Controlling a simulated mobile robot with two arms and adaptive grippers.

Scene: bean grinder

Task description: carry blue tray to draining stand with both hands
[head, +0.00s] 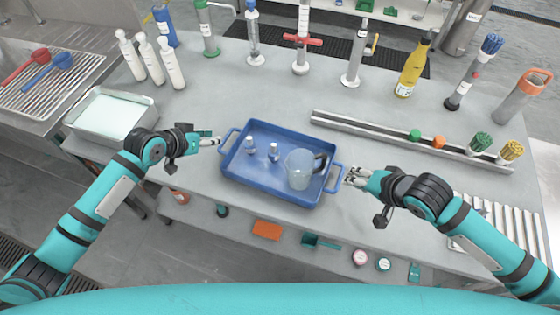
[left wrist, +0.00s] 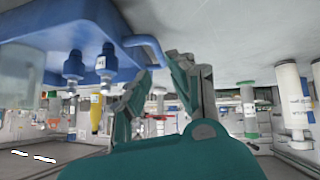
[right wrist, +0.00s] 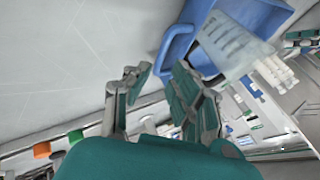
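The blue tray (head: 235,170) lies on the grey worktop and holds a clear jug (head: 298,170) and two small white-and-blue bottles (head: 273,152). My left gripper (head: 216,141) is open just outside the tray's left handle (head: 226,136); in the left wrist view the handle (left wrist: 147,45) is close to the fingertips. My right gripper (head: 350,175) is open beside the right handle (head: 336,178); in the right wrist view that handle (right wrist: 176,42) is just beyond the fingers. Slatted racks stand at the left (head: 75,75) and right (head: 515,225); I cannot tell which is the draining stand.
A metal pan (head: 110,112) sits left of the tray. Several bottles and stands line the back, including a yellow bottle (head: 412,65). A metal rail (head: 385,133) lies to the right, behind my right arm. Red and blue ladles (head: 45,70) lie on the left rack.

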